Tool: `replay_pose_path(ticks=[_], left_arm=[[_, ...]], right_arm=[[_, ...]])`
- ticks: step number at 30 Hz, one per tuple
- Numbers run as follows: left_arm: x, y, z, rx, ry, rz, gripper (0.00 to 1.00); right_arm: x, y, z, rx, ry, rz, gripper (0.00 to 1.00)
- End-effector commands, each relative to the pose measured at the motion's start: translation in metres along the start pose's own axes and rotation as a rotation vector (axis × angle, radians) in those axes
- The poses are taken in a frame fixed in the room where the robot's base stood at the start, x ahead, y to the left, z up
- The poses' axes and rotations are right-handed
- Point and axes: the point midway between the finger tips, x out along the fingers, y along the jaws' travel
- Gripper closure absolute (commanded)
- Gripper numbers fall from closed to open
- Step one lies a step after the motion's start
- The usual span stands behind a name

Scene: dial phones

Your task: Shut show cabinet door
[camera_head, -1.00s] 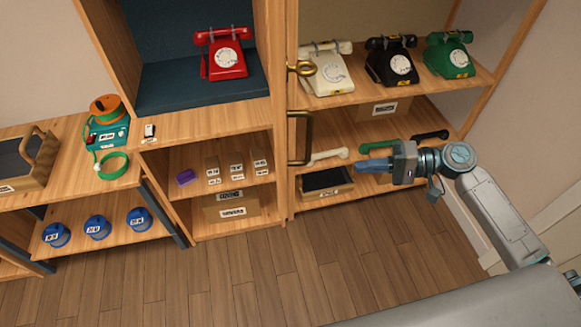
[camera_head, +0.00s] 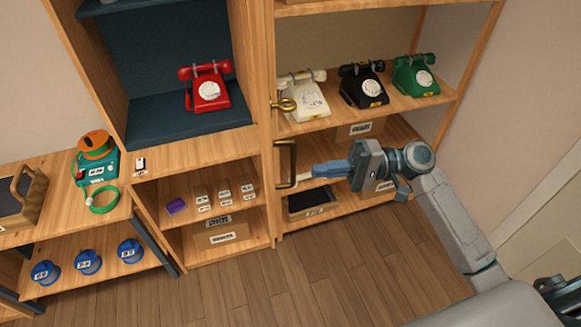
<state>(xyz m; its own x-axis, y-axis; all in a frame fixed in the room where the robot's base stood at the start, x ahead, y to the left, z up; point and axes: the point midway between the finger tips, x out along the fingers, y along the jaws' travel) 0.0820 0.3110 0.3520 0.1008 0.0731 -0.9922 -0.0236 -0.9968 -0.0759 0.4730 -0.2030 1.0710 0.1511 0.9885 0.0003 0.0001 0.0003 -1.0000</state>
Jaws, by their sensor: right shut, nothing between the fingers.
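The show cabinet (camera_head: 446,112) is the wooden case at right with rotary phones on its shelves. A dark bronze pull handle (camera_head: 278,166) stands at its left edge, with a brass key (camera_head: 284,104) above it. The door appears to lie in line with the cabinet front; a small gap cannot be ruled out, and no glass is clearly visible. My right gripper (camera_head: 317,171) is shut and empty, its blue fingers pointing left, a little to the right of the handle in the picture. Contact with the door cannot be told. My left gripper is not in view.
White (camera_head: 309,99), black (camera_head: 364,86) and green (camera_head: 414,75) phones stand on the cabinet's upper shelf. A red phone (camera_head: 208,91) sits in the blue-lined compartment at left. A low shelf unit with blue reels (camera_head: 88,262) stands farther left. The wooden floor (camera_head: 350,258) in front is clear.

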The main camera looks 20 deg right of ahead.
Motion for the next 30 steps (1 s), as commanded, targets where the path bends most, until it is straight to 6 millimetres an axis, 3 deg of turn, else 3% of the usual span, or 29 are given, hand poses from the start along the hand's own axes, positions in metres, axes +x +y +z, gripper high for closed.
replay_pose_path(ticks=[15, 30], left_arm=[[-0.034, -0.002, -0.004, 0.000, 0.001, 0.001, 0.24], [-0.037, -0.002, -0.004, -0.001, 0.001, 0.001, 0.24]], right_arm=[[0.063, -0.003, 0.000, 0.001, 0.000, -0.003, 1.00], [0.073, 0.000, 0.000, 0.000, 0.000, 0.000, 1.00]])
